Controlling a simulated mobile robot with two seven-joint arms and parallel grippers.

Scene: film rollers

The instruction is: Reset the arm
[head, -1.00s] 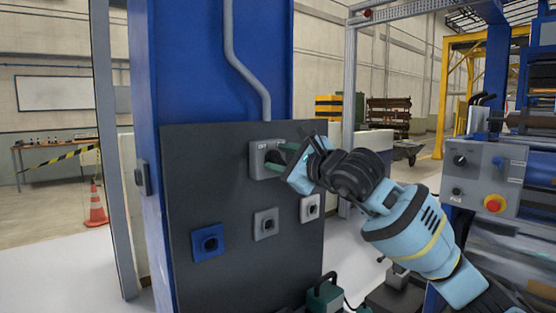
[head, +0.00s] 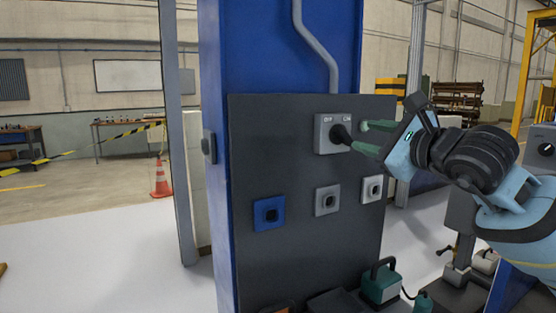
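My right gripper (head: 366,137) comes in from the right, in front of the dark panel. Its two green fingers are spread apart with nothing seen between them. The fingertips are close to the right of the black knob of the grey switch box (head: 326,121) and look clear of it or nearly so; the exact gap is hard to tell. The switch box carries OFF and ON lettering, and its knob points to the lower right. My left gripper is not in view.
The dark panel (head: 300,240) on the blue column also bears a blue socket (head: 269,213), a grey socket (head: 327,200) and a whitish socket (head: 371,189). A green-and-black device (head: 381,284) stands below. Open floor with an orange cone (head: 160,179) lies left.

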